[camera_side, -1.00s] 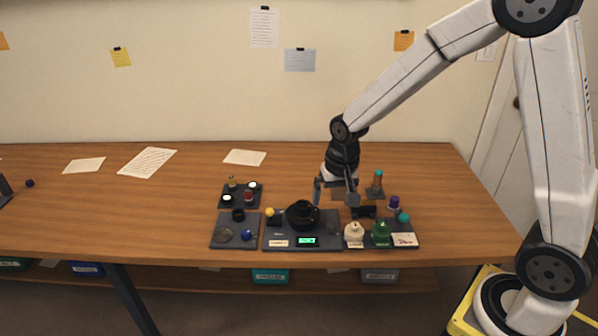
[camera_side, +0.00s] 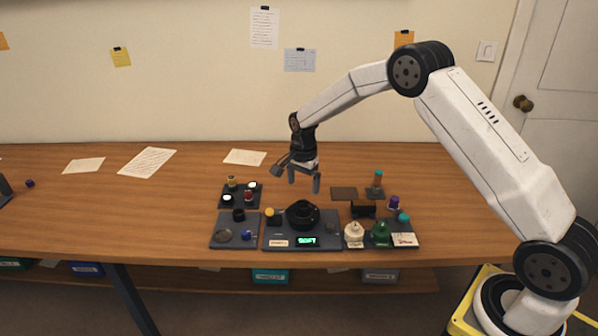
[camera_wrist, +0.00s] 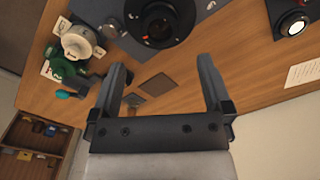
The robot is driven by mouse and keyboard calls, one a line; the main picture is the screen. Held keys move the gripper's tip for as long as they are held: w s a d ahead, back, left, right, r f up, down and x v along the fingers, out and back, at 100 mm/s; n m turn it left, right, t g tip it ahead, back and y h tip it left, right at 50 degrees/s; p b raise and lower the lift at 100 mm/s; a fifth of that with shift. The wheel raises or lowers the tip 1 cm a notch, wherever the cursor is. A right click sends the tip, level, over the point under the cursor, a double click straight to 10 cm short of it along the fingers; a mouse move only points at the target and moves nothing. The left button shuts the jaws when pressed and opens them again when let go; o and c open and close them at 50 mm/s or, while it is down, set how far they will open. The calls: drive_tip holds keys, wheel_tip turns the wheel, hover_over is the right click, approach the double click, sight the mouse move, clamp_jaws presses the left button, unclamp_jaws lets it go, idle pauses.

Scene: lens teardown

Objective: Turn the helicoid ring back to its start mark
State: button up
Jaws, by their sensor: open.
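The black lens body with its ring (camera_side: 302,213) stands on the dark central plate (camera_side: 275,243). In the wrist view the lens (camera_wrist: 160,24) is at the top, seen from above, with a small orange-red mark on its front. I cannot make out a start mark or the ring's angle. My gripper (camera_side: 304,182) is open and empty, above and behind the lens and apart from it. In the wrist view its two fingers (camera_wrist: 163,68) are spread, with bare table and a brown square between them.
A green display (camera_side: 307,241) reads "SOFT". A brown square pad (camera_side: 344,193) lies behind. A small-parts tray (camera_side: 228,243) is left.

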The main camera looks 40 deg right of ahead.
sight(303, 204)
drive_tip(key=shift+f, duration=0.2)
drive_tip(key=shift+f, duration=3.75)
drive_tip(key=c, duration=1.2)
